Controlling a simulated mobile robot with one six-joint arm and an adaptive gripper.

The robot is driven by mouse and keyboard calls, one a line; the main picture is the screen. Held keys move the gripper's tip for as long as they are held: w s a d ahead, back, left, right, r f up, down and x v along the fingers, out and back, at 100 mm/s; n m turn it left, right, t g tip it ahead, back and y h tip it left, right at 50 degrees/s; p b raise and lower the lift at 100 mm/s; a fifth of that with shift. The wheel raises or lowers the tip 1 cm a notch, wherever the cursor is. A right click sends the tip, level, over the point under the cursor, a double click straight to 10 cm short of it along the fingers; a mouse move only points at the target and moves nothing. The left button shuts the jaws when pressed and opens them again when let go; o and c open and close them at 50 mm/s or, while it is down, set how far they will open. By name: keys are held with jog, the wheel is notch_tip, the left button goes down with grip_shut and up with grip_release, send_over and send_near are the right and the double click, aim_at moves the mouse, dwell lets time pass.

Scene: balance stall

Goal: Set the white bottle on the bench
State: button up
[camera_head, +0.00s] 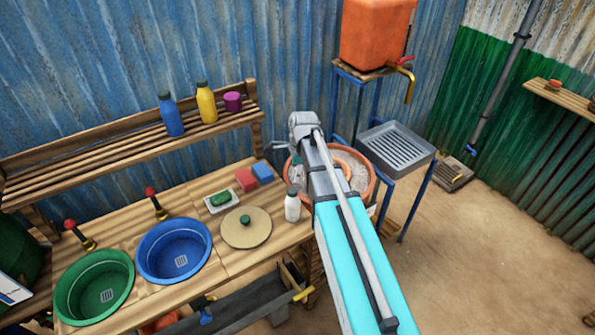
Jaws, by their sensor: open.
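The white bottle (292,205) has a dark cap and stands upright at the right end of the wooden bench (212,265), close to its front edge. It is just left of my arm. My gripper (280,147) is small in view at the far end of my arm, above the left rim of the orange basin. It is open, apart from the bottle and beyond it. My arm hides part of the basin.
The bench holds a green basin (95,287), a blue basin (174,250), a round lid (246,227), soap on a dish (221,199), and red (245,179) and blue (263,172) blocks. The orange basin (369,181) adjoins the bench's right end. A shelf (110,158) stands behind.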

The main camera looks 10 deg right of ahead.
jog(key=shift+s+n, duration=0.4)
jog(key=s+a+n+h, duration=0.1)
jog(key=s+n, duration=1.4)
jog(key=n, duration=0.3)
jog(key=shift+s+n, duration=0.25)
jog(key=shift+n, duration=0.15)
